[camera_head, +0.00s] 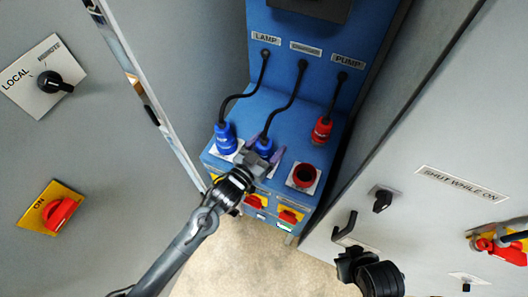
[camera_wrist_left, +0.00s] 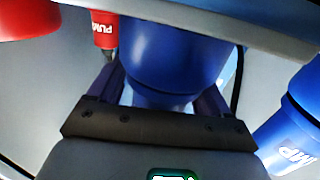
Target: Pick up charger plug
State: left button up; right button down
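The blue charger plug (camera_head: 264,146) stands in the middle of the blue panel's lower ledge, with a black cable running up to the middle outlet. Its wide blue body (camera_wrist_left: 172,50) fills the centre of the left wrist view. My left gripper (camera_head: 264,154) has its purple fingers spread on either side of the plug, with a small gap showing beside it in the left wrist view (camera_wrist_left: 158,98). The plug's base is hidden by the gripper. My right gripper (camera_head: 350,264) is at the lower right, away from the plug; its fingers are unclear.
The blue lamp plug (camera_head: 225,138) stands left of the charger plug. The red pump plug (camera_head: 321,130) is to the right, behind an open red socket (camera_head: 304,175). Grey cabinet doors flank the blue panel (camera_head: 300,80). Red-and-yellow switches (camera_head: 290,215) line its front.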

aim_at(264, 145)
pick_arm(q)
jog(key=c, duration=1.1)
jog(key=shift+r, duration=0.1)
jog(key=shift+c, duration=0.2)
jog(key=shift+r, duration=0.7)
jog(key=r, duration=0.2)
jog(key=r+p, duration=0.1)
jog(key=shift+s+d, duration=0.1)
jog(key=shift+d, duration=0.15)
jog(key=s+d+r+p, duration=0.4)
jog(key=d+r+p, duration=0.4)
jog(key=d+r, duration=0.2)
jog(key=shift+s+r, duration=0.3)
jog(key=shift+r, duration=1)
